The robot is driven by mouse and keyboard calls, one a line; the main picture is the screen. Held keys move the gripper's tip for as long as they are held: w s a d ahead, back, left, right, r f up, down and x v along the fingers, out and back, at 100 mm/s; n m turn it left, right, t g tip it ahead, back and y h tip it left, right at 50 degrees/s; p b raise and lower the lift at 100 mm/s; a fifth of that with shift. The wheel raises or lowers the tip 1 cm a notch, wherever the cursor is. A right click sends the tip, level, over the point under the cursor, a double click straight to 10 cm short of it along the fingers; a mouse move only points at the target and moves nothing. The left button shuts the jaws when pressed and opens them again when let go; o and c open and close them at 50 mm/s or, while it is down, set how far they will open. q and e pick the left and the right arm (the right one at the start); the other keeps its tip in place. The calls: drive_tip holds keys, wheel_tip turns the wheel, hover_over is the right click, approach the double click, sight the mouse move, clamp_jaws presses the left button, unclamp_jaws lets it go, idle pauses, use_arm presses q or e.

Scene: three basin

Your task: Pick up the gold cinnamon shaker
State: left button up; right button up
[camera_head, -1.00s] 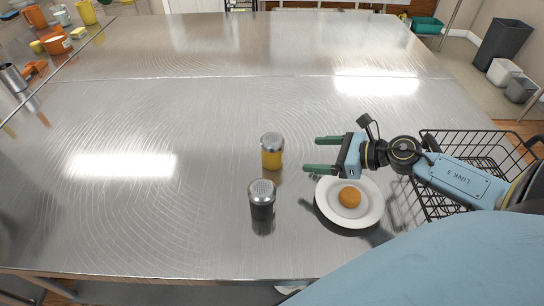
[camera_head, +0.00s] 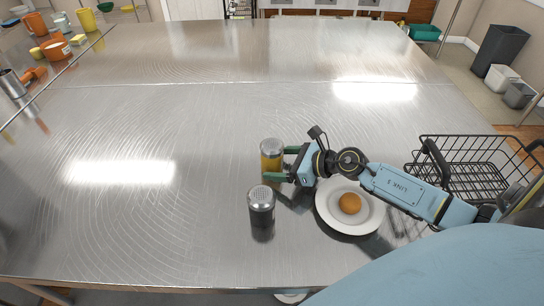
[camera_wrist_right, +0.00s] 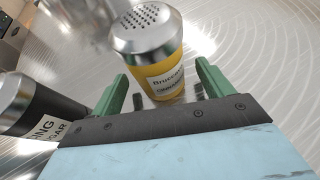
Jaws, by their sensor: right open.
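The gold shaker (camera_head: 271,159), yellow with a silver perforated lid, stands upright on the metal table. My right gripper (camera_head: 279,165) is open, with its green fingers reaching to the shaker from the right. In the right wrist view the gold shaker (camera_wrist_right: 160,75) stands between and just beyond the two open fingertips (camera_wrist_right: 161,82); part of its label shows. I cannot tell whether either finger touches it. My left gripper is not in view.
A dark shaker (camera_head: 261,207) with a silver lid stands close in front of the gold one. A white plate (camera_head: 326,218) with a round orange-brown item (camera_head: 350,203) lies to the right, beneath my right arm. A black wire basket (camera_head: 470,150) is farther right. The table's left half is clear.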

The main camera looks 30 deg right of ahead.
sight(273, 144)
drive_tip(key=x, duration=0.2)
drive_tip(key=shift+w+a+f, duration=0.1)
drive_tip(key=shift+w+f, duration=0.05)
drive_tip(key=shift+w, duration=0.05)
drive_tip(key=c, duration=1.1)
wheel_tip(273, 144, up, 10)
drive_tip(key=p, duration=0.3)
drive_tip(key=o, duration=0.3)
drive_tip(key=c, duration=0.3)
